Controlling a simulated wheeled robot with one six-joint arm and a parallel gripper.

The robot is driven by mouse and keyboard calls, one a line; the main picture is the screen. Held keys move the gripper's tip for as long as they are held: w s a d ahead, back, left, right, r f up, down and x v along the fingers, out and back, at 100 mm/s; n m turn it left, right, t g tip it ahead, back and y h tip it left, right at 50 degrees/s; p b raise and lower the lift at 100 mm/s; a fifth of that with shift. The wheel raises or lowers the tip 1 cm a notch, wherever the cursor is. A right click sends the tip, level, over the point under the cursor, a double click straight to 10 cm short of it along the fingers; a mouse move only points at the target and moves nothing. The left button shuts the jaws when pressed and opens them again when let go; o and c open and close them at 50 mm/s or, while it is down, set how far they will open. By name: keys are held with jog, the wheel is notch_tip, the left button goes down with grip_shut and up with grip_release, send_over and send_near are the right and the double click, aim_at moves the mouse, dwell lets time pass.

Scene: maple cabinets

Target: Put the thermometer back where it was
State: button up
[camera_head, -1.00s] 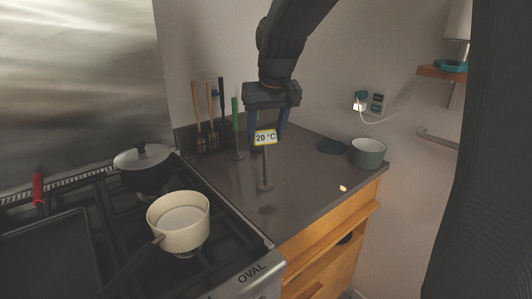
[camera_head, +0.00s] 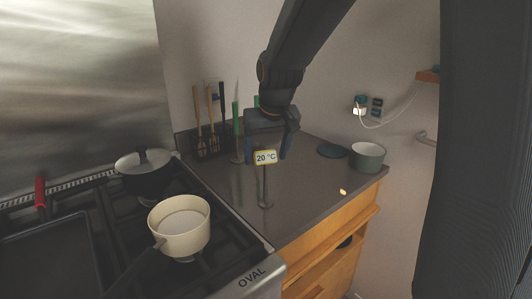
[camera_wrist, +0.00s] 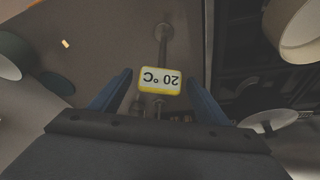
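The thermometer has a yellow-framed "20 °C" display (camera_head: 265,157) on a thin stem with a small round foot. It is upright over the grey counter, and its foot appears to be at the counter surface. My gripper (camera_head: 270,154) points down from above with one blue finger on each side of the display. In the wrist view, the display (camera_wrist: 160,80) sits between the fingertips, with narrow gaps visible at both sides. The gripper looks open around it; contact on the far side is hidden.
A utensil rack (camera_head: 207,140) and green-handled tools stand behind, against the wall. A green-grey bowl (camera_head: 368,157) and a dark round coaster (camera_head: 332,150) are to the right. The stove with a cream saucepan (camera_head: 179,226) is at left.

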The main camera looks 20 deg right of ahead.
jog(key=shift+r, duration=0.45)
jog(key=b+v, duration=0.1)
jog(key=v, duration=1)
jog(key=shift+r, duration=0.2)
jog(key=shift+s, duration=0.25)
